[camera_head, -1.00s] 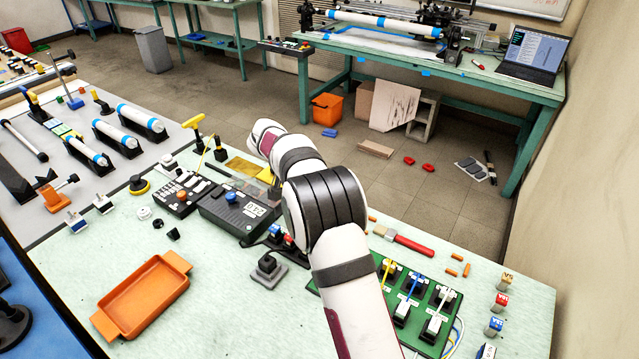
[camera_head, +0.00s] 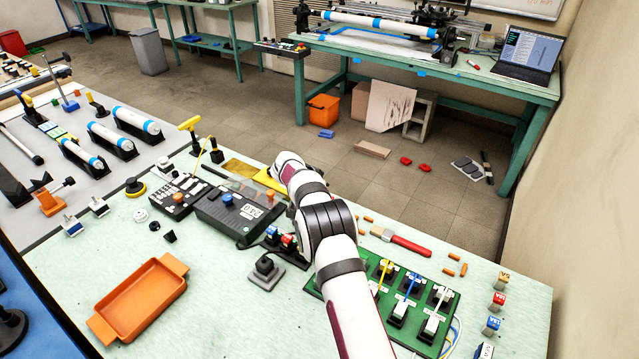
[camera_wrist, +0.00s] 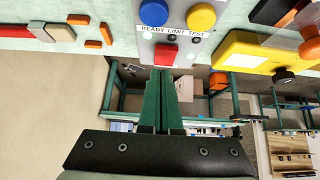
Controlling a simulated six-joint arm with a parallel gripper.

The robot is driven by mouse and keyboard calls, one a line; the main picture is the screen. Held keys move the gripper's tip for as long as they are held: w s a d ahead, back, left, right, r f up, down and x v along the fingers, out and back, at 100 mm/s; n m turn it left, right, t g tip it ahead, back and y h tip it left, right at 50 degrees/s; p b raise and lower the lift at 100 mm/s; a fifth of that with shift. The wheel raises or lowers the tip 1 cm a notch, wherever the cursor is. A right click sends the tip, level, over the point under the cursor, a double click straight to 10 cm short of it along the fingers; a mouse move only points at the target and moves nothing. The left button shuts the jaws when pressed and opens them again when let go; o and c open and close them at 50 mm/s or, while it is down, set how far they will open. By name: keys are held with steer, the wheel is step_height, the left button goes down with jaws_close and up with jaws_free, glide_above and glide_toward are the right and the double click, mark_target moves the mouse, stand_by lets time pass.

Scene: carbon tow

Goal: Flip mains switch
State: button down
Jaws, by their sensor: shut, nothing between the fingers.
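In the wrist view a grey panel (camera_wrist: 146,47) carries a blue round knob, a yellow round knob and a strip reading "READY LIMIT TEST". Below the strip sits a red rectangular part (camera_wrist: 165,54) that looks like a rocker switch; no label names it as the mains. My gripper (camera_wrist: 165,72) has two green fingers, shut together and empty. Their tips appear just under the red part; I cannot tell whether they touch it. In the head view my arm hides the gripper and most of this panel.
A yellow box (camera_wrist: 251,58) stands beside the panel in the wrist view. In the head view a black control box (camera_head: 240,214), a grey block with a black knob (camera_head: 267,270), a green board (camera_head: 402,338) and a red-handled brush (camera_head: 410,245) lie around my arm. An orange tray (camera_head: 140,298) is left.

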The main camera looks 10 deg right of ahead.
steer(key=shift+a+f, duration=0.1)
steer(key=shift+f, duration=0.75)
steer(key=shift+s, duration=0.1)
steer(key=shift+f, duration=0.35)
steer(key=shift+r, duration=0.1)
steer(key=shift+r, duration=0.75)
